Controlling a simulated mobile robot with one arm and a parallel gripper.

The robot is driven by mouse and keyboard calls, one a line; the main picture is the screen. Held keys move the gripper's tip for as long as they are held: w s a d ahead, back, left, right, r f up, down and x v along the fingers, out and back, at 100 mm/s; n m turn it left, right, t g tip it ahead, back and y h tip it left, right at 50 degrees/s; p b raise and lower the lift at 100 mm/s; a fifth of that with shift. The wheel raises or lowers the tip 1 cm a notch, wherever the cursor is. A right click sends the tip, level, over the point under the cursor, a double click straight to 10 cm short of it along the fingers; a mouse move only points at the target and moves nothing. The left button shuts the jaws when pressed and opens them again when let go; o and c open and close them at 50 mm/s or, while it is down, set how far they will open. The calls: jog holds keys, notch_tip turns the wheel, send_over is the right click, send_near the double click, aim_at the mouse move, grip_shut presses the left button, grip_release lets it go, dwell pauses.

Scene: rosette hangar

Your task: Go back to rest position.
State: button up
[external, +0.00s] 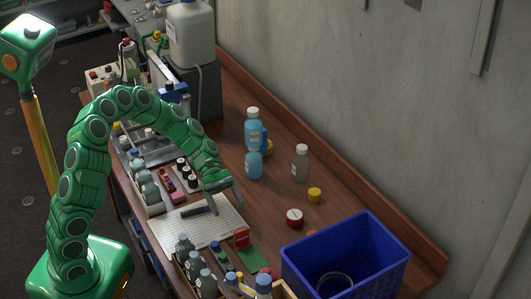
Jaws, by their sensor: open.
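My green arm arches over the left side of the wooden bench. My gripper (222,190) hangs low at its end, just above the white gridded sheet (223,232) and to the left of the bottles. Its jaws look apart, with nothing visible between them. A dark bar-shaped item (199,211) lies on the sheet, a little below and left of the gripper. I cannot tell from this view how high the gripper is above the bench.
A blue crate (380,232) stands at the front right. Blue bottles (254,165), a grey bottle (301,164), a yellow cap (314,195) and a red-and-white lid (294,217) stand right of the gripper. Several bottles (205,284) crowd the front. The wall (400,100) rises behind.

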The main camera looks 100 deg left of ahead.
jog(key=w+d+r+m+g+y, duration=0.1)
jog(key=d+r+m+g, duration=0.2)
jog(key=d+r+m, duration=0.35)
jog(key=w+d+r+m+g, duration=0.15)
jog(key=d+r+m, duration=0.25)
jog(key=d, duration=0.6)
jog(key=w+d+r+m+g+y, duration=0.1)
jog(key=d+r+m+g, duration=0.3)
jog(key=d, duration=0.5)
jog(key=s+d+r+m+y, duration=0.4)
jog(key=s+d+r+m, duration=0.3)
jog(key=d, duration=0.3)
jog(key=s+f+m+g+y, duration=0.1)
jog(key=s+f+m+y, duration=0.1)
jog(key=s, duration=0.7)
jog(key=s+d+f+m+g+y, duration=0.1)
jog(key=s+f+m, duration=0.2)
jog(key=s, duration=0.6)
notch_tip(320, 180, down, 2)
jog(key=shift+d+f+y, duration=0.2)
jog(key=shift+d+y, duration=0.05)
jog(key=shift+y, duration=0.15)
jog(key=shift+g, duration=0.25)
